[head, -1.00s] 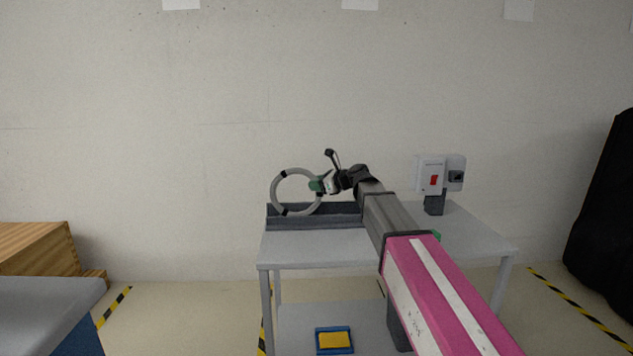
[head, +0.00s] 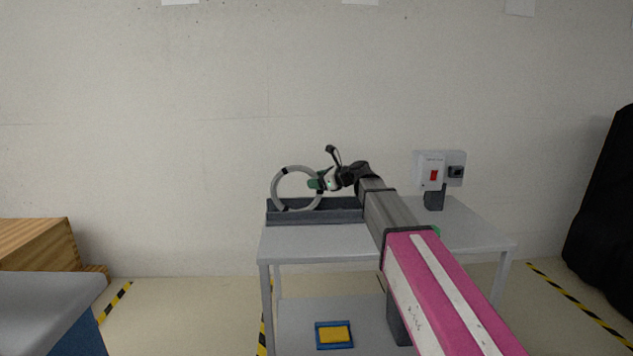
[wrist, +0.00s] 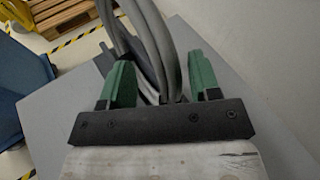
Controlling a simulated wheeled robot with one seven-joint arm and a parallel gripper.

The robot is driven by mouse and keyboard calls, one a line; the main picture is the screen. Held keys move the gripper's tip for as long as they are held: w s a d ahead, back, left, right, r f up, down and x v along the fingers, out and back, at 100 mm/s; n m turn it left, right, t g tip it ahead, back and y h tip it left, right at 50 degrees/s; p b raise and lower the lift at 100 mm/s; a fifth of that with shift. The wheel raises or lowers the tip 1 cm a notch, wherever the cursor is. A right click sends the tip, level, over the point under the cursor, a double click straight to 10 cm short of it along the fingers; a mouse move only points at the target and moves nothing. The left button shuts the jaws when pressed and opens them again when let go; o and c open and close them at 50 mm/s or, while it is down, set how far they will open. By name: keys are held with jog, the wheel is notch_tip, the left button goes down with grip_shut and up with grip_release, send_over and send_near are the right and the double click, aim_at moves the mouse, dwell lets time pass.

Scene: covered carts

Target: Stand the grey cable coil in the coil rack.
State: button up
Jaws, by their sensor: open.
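The grey cable coil (head: 284,172), a ring with dark bands, stands upright in the coil rack (head: 341,216), a long dark rack on the grey table. Its lower edge sits down behind the rack's front wall. My gripper (head: 315,182) is at the coil's right side. In the wrist view my gripper (wrist: 160,82) has its green fingers spread, with the coil (wrist: 149,40) passing between them and gaps on both sides. Part of the rack (wrist: 106,62) shows beyond the fingers. The exact seat of the coil in the rack is hard to make out.
A white box with a red switch (head: 434,175) stands at the table's (head: 314,242) back right. A blue and yellow tray (head: 335,335) lies on the lower shelf. A wooden crate (head: 38,245) and a grey-topped blue cart (head: 45,290) are at left.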

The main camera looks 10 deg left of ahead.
jog(key=v, duration=1)
jog(key=shift+d+r, duration=0.15)
jog(key=shift+d, duration=0.05)
jog(key=shift+s, duration=0.1)
